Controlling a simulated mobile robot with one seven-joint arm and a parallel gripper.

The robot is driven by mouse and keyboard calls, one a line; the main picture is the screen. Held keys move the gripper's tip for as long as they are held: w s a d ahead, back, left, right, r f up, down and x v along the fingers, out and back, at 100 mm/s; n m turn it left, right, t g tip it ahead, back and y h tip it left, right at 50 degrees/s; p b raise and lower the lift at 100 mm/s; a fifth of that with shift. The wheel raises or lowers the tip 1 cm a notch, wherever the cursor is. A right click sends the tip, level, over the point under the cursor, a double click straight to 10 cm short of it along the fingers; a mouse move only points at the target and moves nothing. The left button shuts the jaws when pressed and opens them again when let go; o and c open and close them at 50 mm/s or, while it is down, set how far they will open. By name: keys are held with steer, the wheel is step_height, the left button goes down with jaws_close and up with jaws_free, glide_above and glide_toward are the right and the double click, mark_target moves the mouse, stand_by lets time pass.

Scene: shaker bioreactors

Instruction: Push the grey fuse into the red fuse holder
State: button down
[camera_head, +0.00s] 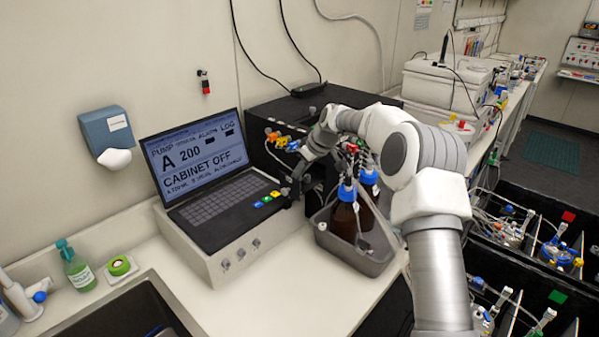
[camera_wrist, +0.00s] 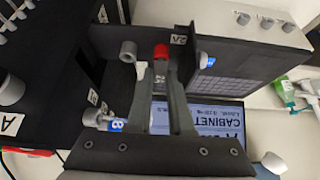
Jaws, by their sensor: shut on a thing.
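My gripper (camera_wrist: 161,82) is shut, with its fingertips just short of the red fuse holder (camera_wrist: 161,51) in the wrist view. A small grey piece (camera_wrist: 160,68), apparently the grey fuse, is between the tips and mostly hidden by them. It is in line with the red holder; I cannot tell whether it touches or is inside it. In the head view my gripper (camera_head: 293,188) is at the right side of the laptop console, and fuse and holder cannot be made out there.
A grey round knob (camera_wrist: 128,50) is close left of the holder, and a blue-marked fitting (camera_wrist: 207,62) is to its right. The laptop (camera_head: 205,165) stands beside my gripper. A grey tray (camera_head: 375,262) with brown bottles is at its right.

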steer(key=shift+f+b, duration=0.3)
steer(key=shift+f, duration=0.05)
stand_by(0.3)
steer(key=c, duration=0.7)
jaws_free()
steer(key=shift+c, duration=0.2)
steer(key=shift+r, duration=0.1)
